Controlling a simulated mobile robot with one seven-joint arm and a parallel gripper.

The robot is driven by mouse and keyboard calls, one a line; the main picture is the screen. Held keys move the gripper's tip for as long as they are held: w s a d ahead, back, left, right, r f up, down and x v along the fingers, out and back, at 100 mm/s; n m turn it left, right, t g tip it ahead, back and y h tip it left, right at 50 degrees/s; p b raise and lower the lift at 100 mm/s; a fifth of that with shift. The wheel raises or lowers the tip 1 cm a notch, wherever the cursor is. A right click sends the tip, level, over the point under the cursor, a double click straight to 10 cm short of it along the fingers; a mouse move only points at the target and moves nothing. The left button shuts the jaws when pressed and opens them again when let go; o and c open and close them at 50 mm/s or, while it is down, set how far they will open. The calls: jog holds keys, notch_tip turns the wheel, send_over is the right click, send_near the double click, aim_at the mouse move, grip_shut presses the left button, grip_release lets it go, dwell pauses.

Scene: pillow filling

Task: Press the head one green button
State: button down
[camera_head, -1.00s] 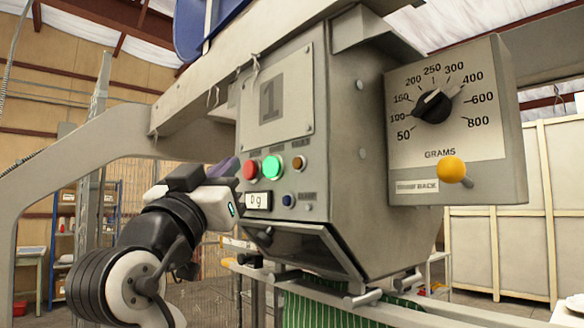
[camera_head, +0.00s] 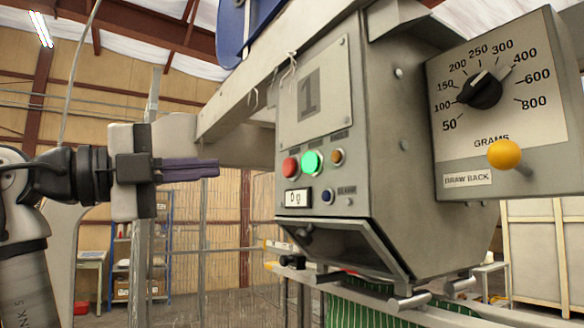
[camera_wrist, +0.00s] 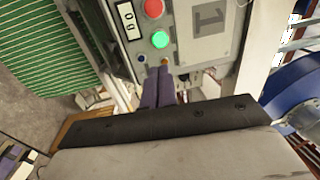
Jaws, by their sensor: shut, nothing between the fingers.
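The machine head (camera_head: 330,200) marked "1" has a lit green button (camera_head: 312,162) on its front panel, between a red button (camera_head: 290,167) and a small orange button (camera_head: 337,157). My gripper (camera_head: 218,169) is shut and empty, left of the panel and apart from the buttons, at about their height. In the wrist view the green button (camera_wrist: 160,39) shows just beyond the tips of my purple fingers (camera_wrist: 164,68), with the red button (camera_wrist: 154,8) above it. The fingertips overlap the area of the orange button there.
A grams dial (camera_head: 481,90) and a yellow knob (camera_head: 504,154) are on the right side box. Green striped fabric (camera_head: 370,308) lies below the head.

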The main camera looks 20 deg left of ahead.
aim_at(306, 164)
jog(key=shift+s, duration=0.15)
jog(key=p+x, duration=0.4)
jog(key=x, duration=0.9)
jog(key=shift+p, duration=0.35)
jog(key=shift+w+d, duration=0.3)
jog(key=shift+w, duration=0.15)
